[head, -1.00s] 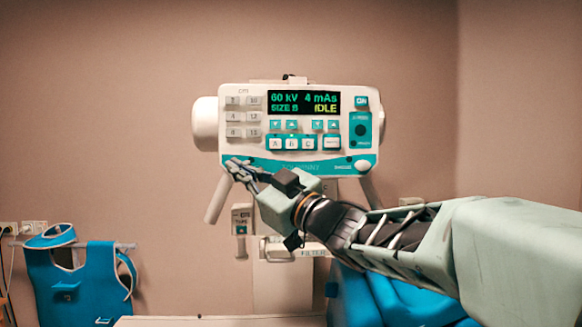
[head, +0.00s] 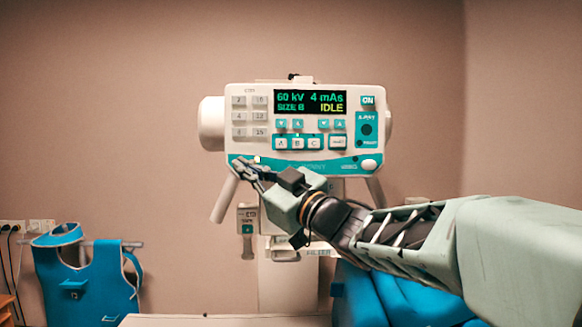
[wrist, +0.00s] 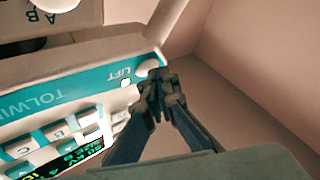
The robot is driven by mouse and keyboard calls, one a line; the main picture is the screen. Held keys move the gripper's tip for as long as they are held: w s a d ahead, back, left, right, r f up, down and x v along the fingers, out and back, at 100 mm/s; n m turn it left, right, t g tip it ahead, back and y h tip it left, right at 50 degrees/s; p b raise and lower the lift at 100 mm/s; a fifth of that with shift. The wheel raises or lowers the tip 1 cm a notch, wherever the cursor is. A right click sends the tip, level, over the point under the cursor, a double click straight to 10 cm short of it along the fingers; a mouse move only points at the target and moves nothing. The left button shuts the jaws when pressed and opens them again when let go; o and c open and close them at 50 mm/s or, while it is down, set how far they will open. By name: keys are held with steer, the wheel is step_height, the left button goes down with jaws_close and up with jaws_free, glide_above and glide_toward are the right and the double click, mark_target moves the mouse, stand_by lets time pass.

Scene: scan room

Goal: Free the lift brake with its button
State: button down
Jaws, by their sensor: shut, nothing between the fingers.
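The white control panel (head: 355,98) has a teal lower strip and a lit display reading 60 kV, 4 mAs, SIZE B, IDLE. In the wrist view the strip (wrist: 65,88) appears upside down, with the word LIFT near its end. A pale round lift button (wrist: 150,63) sits beside that word, partly hidden by my fingertips. A small bright white lamp (wrist: 125,83) is next to it. My gripper (wrist: 157,77) is shut and empty, its tips over or against the button's edge; contact cannot be told. In the head view my gripper (head: 238,163) is at the panel's lower left corner.
A handle (head: 224,200) slants down below the panel's left side, close to my gripper. A small box (head: 247,218) hangs on the column below. A blue apron (head: 85,285) hangs at the left wall. Blue padding (head: 360,295) lies below my arm.

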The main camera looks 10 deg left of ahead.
steer(key=shift+s+d+b, duration=0.15)
steer(key=shift+s+b, duration=0.15)
steer(key=shift+s, duration=0.35)
